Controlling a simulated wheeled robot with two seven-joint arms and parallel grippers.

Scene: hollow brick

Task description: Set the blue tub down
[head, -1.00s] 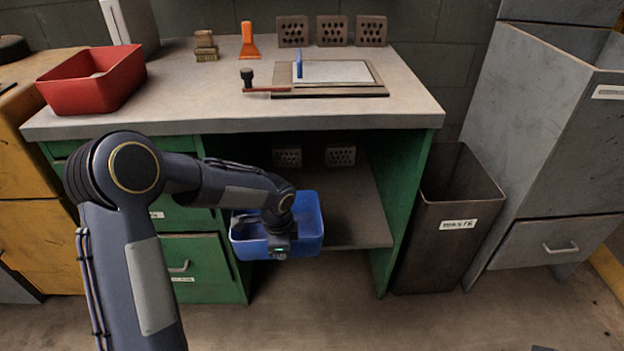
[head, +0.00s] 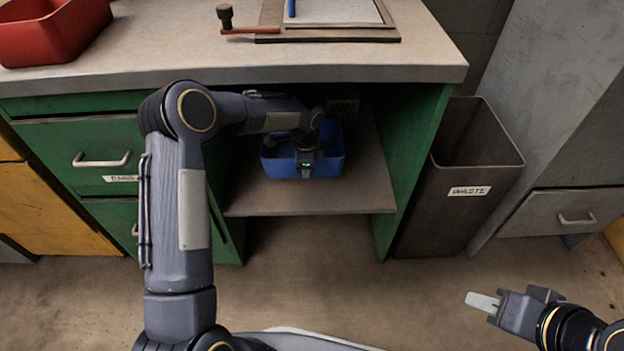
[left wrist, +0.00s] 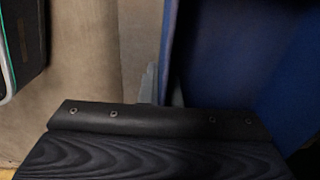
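The blue tub (head: 332,168) is inside the open bay under the workbench, over the lower shelf (head: 275,198). It looks upright; I cannot tell whether its base touches the shelf. My left gripper (head: 306,171) is at the tub's near wall and looks shut on it. In the left wrist view the blue wall (left wrist: 215,60) fills the right side, with grey fingertips (left wrist: 160,85) at its edge. My right gripper (head: 482,302) is low at the right, away from the tub; its finger gap is not clear.
The benchtop edge (head: 240,78) hangs above my left arm. A green side panel (head: 415,150) stands right of the tub, with a waste bin (head: 455,205) beyond it. A perforated brick (head: 343,105) is behind the tub. The shelf front is bare.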

